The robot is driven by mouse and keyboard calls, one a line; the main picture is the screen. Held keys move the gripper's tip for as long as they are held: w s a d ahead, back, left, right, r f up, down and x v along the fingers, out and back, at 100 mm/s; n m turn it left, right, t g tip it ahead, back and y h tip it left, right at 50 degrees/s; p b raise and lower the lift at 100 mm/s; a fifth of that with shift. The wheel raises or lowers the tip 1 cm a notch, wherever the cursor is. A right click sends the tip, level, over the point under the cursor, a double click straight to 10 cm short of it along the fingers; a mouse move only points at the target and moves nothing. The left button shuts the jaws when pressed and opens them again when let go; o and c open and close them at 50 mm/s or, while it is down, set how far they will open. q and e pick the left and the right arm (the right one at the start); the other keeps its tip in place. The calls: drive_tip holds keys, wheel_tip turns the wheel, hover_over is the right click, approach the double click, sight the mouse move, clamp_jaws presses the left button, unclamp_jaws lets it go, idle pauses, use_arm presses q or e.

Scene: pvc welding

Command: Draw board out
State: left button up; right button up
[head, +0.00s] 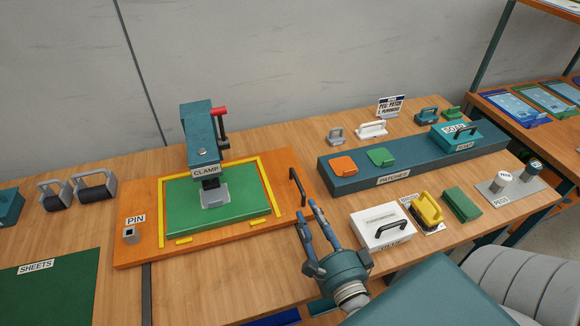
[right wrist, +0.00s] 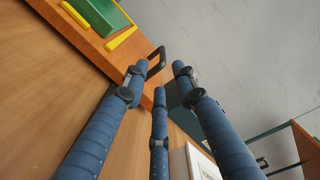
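The orange board (head: 138,209) lies flat on the bench, with a green sheet (head: 232,210) inside yellow guide strips on it. The teal clamp (head: 200,130) stands at the back of the board, its grey foot over the sheet. A dark handle (head: 297,187) rises from the board's right side; it also shows in the right wrist view (right wrist: 157,60). My right gripper (head: 307,214) is open and empty, its fingertips just in front of the handle and apparently apart from it. My left gripper is out of view.
To the right are a white box (head: 381,225), a yellow-handled tool (head: 428,209) and a long teal patches tray (head: 345,183).

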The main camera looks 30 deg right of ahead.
sight(304, 195)
drive_tip(key=shift+w+d, duration=0.15)
drive_tip(key=shift+w, duration=0.15)
drive_tip(key=shift+w+d+r, duration=0.1)
drive_tip(key=shift+w, duration=0.15)
drive_tip(key=x, duration=0.1)
drive_tip(key=p+x, duration=0.1)
drive_tip(key=x, duration=0.1)
drive_tip(key=p+x, duration=0.1)
drive_tip(key=x, duration=0.1)
drive_tip(key=shift+w+r, duration=0.1)
drive_tip(key=shift+r, duration=0.2)
drive_tip(key=x, duration=0.2)
drive_tip(key=shift+w+d+f+p, duration=0.2)
drive_tip(key=shift+w+p, duration=0.1)
drive_tip(key=shift+w, duration=0.1)
drive_tip(key=shift+x, duration=0.9)
drive_tip(key=shift+f, duration=0.1)
clamp_jaws()
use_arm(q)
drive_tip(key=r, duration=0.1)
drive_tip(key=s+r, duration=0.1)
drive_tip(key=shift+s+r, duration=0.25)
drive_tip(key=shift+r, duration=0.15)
